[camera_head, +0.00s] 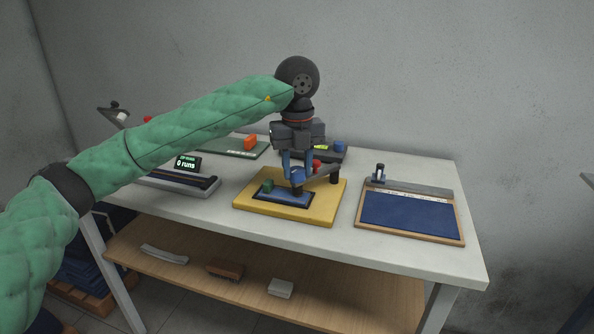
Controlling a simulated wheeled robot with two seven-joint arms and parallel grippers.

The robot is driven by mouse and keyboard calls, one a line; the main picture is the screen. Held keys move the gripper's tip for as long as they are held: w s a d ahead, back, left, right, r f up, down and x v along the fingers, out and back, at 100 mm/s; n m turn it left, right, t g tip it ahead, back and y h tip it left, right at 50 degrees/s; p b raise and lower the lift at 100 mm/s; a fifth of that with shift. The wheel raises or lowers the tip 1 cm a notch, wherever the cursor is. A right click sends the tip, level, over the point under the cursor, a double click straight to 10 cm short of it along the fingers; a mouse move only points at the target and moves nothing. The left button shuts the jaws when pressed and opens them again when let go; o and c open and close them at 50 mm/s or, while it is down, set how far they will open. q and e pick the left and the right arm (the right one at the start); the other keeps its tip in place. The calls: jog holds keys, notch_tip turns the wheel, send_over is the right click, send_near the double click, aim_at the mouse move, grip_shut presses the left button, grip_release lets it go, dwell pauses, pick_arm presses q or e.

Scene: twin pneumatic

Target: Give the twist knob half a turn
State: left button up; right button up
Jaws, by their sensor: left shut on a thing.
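My left gripper (297,178) points straight down over the yellow base (278,214) at the middle of the table. Its blue fingers are shut on a small dark piece, which looks to be the twist knob (297,188), above the blue plate on that base. The fingers hide most of the knob, so its angle cannot be read. A green block (267,186) stands on the plate left of the fingers. A red part (316,163) and a grey bar with a black handle (335,175) are just right of the gripper. My right gripper is not in view.
A wood-framed blue board (410,213) with a grey rail lies at the right of the table (400,254). A long grey device (190,188) and a "0 runs" display (187,162) are at the left. An orange block (250,142) is behind. A shelf below holds small items.

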aim_at(297, 169)
pick_arm(q)
jog(key=shift+n+b, duration=0.5)
jog(key=shift+n, duration=1.7)
jog(key=shift+r, duration=0.1)
jog(key=o, duration=0.7)
jog(key=shift+r, duration=3.85)
